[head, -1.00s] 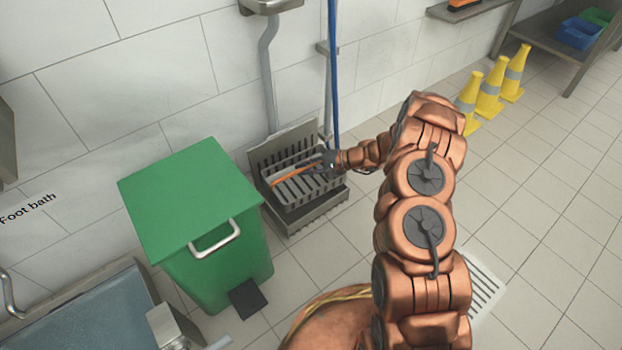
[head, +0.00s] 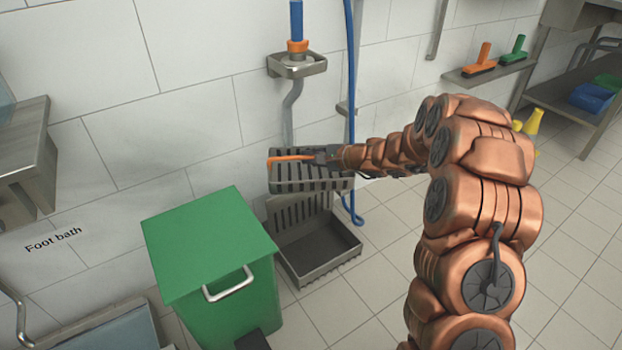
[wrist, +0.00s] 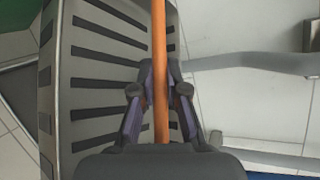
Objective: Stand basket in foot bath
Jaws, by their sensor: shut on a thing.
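The basket (head: 310,184) is grey and slotted, with an orange handle bar (head: 288,158). It hangs in the air above a grey slotted stand (head: 320,248) by the wall. My gripper (head: 325,155) is shut on the orange handle. In the wrist view the fingers (wrist: 160,92) close around the orange bar (wrist: 160,30), with the basket's slotted side (wrist: 95,80) to the left.
A green lidded bin (head: 210,250) stands between the stand and the foot bath. A steel wall unit (head: 25,155) is at the left. The floor at the right is mostly clear.

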